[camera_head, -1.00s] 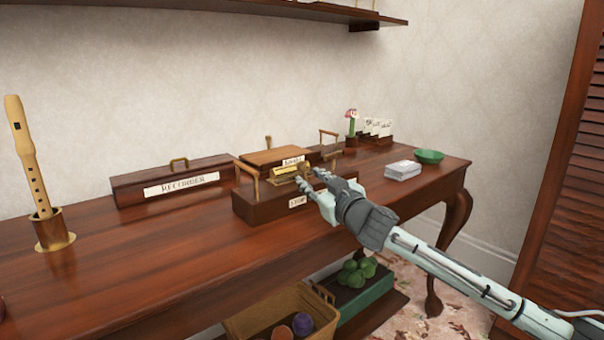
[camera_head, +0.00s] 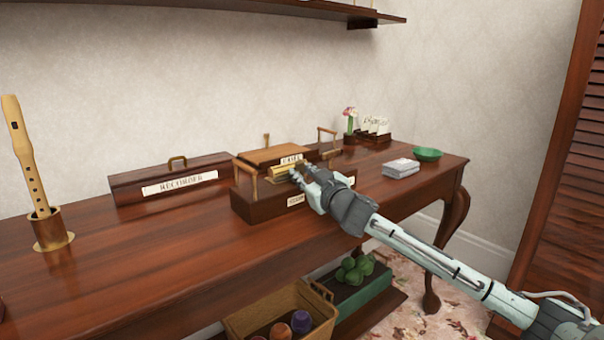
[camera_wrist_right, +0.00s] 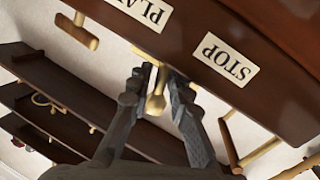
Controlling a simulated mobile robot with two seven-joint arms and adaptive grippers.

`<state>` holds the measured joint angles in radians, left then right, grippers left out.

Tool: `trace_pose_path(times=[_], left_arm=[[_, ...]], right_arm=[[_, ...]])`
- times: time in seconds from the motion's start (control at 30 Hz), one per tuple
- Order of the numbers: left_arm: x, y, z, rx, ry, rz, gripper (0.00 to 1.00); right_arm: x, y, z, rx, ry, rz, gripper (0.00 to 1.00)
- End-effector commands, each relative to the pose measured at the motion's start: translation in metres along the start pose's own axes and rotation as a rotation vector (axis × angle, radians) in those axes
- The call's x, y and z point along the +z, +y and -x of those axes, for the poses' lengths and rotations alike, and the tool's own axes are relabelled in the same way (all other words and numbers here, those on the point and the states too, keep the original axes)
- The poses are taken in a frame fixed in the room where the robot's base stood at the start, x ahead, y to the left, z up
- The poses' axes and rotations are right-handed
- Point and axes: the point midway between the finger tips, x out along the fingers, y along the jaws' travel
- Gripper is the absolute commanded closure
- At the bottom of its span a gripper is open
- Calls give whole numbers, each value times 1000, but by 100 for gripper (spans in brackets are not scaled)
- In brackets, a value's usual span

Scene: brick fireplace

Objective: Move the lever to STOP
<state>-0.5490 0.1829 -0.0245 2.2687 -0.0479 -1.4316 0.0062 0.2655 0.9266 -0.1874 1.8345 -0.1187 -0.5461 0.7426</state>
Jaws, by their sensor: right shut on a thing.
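The dark wooden box (camera_head: 262,208) with the lever stands on the table. The wrist view shows the PLAY label (camera_wrist_right: 143,11) and the STOP label (camera_wrist_right: 225,59) upside down. My right gripper (camera_head: 298,174) is over the box; in the wrist view its fingers (camera_wrist_right: 157,82) are shut around the lever's pale brass-coloured knob (camera_wrist_right: 157,105). The lever sits between the two labels; its exact tilt is hard to tell. My left gripper is not in view.
A RECORDER case (camera_head: 172,180) and a recorder in a stand (camera_head: 52,230) are to the left. White cards (camera_head: 401,168) and a green bowl (camera_head: 428,154) are to the right. A basket (camera_head: 262,308) is below. The table's front left is clear.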

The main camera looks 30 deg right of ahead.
Motion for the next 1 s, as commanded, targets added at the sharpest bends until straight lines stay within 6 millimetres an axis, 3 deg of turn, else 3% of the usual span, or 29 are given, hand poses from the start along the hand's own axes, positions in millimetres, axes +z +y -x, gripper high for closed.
trace_pose_path(times=[0.2, 0.6, 0.63, 0.73, 1.0], left_arm=[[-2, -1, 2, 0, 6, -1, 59], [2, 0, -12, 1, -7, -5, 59], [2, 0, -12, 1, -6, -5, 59], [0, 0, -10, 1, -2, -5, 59], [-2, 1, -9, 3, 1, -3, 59]], right_arm=[[0, -2, 0, 3, 12, 59, 100], [0, -4, 1, 8, 29, 143, 100], [0, -4, 1, 8, 29, 143, 81], [0, -4, 1, 8, 29, 143, 69], [0, -4, 1, 8, 29, 142, 69]])
